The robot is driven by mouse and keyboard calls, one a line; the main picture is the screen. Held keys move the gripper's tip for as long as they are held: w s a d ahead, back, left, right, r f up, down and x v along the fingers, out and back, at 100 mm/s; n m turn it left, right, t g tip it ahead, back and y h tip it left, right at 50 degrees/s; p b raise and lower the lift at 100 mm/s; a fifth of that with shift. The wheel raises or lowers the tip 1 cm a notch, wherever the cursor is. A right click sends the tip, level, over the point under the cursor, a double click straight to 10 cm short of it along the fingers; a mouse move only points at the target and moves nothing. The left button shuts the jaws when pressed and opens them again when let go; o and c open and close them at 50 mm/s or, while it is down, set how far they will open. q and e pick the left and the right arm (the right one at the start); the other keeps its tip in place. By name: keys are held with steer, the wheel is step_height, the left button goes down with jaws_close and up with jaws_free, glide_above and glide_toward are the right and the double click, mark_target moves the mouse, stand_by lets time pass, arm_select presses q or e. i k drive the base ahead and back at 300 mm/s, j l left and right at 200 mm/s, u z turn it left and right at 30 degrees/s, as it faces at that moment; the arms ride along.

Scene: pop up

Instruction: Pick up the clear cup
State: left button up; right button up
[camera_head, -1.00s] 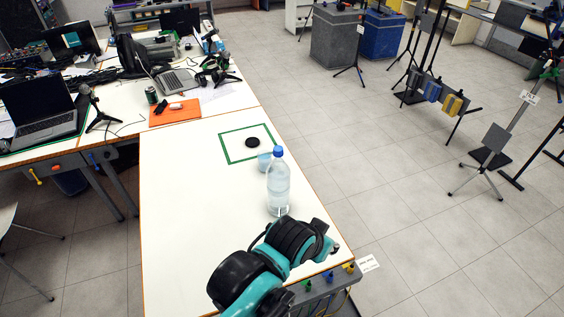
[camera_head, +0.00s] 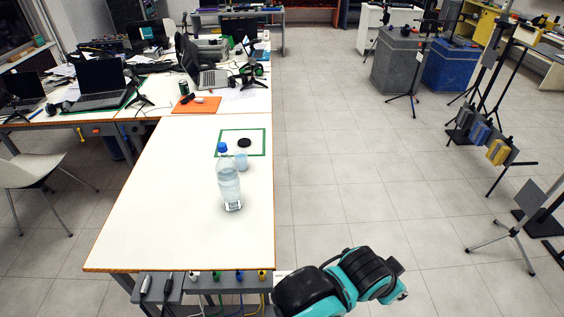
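A small clear cup (camera_head: 242,161) with a light bluish tint stands upright on the white table (camera_head: 170,215). It is just behind and right of a clear water bottle with a blue cap (camera_head: 229,186), near the front edge of a green square outline. A round black disc (camera_head: 244,143) is just behind the cup, inside the outline. A teal and black arm of mine, seemingly the right one, shows at the bottom right, beyond the table's right edge and well away from the cup. Its fingers do not show. My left gripper is out of view.
The upright bottle stands close to the cup on its near left side. The front of the table is bare. An orange mat (camera_head: 196,104) and laptops lie farther back. A panel with coloured knobs (camera_head: 224,279) sits below the front edge. Open tiled floor is on the right.

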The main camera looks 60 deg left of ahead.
mark_target(241, 156)
steer(key=i+u, duration=0.25)
steer(key=i, duration=0.25)
steer(key=i+l+u, duration=0.25)
steer(key=i, duration=0.25)
steer(key=i+l+u, duration=0.25)
steer(key=i, duration=0.2)
steer(key=i+j+u, duration=0.25)
steer(key=u, duration=0.2)
steer(key=i+j+u, duration=0.1)
steer(key=i+u, duration=0.7)
steer(key=u, duration=0.15)
steer(key=i+l+u, duration=0.1)
steer(key=i+u, duration=0.35)
steer(key=i+l+u, duration=0.2)
steer(key=u, duration=0.25)
steer(key=i+j+u, duration=0.15)
steer(key=i+u, duration=0.8)
steer(key=k+j, duration=0.05)
